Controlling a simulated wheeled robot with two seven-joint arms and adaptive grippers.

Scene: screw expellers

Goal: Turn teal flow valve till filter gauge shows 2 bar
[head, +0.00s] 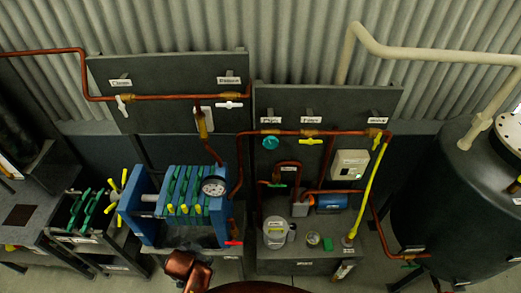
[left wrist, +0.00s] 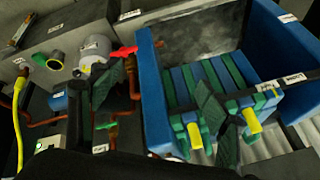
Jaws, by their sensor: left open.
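The teal flow valve (head: 270,142) is a round handle on the upper copper pipe of the right-hand dark panel in the head view. The filter gauge (head: 214,186) is a white dial at the right end of the blue filter press (head: 146,226); its reading is too small to tell. My left gripper (left wrist: 160,105) shows in the left wrist view as two dark fingers spread apart with nothing between them, above the blue press (left wrist: 262,45). I cannot make out the teal valve or gauge in that view. My right gripper is in neither view.
A yellow-handled valve (head: 310,141) sits right of the teal valve. A red handle (head: 234,243), also in the left wrist view (left wrist: 124,52), is low beside the press. A yellow hose (head: 367,190) hangs at right. A large dark tank (head: 440,200) stands far right.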

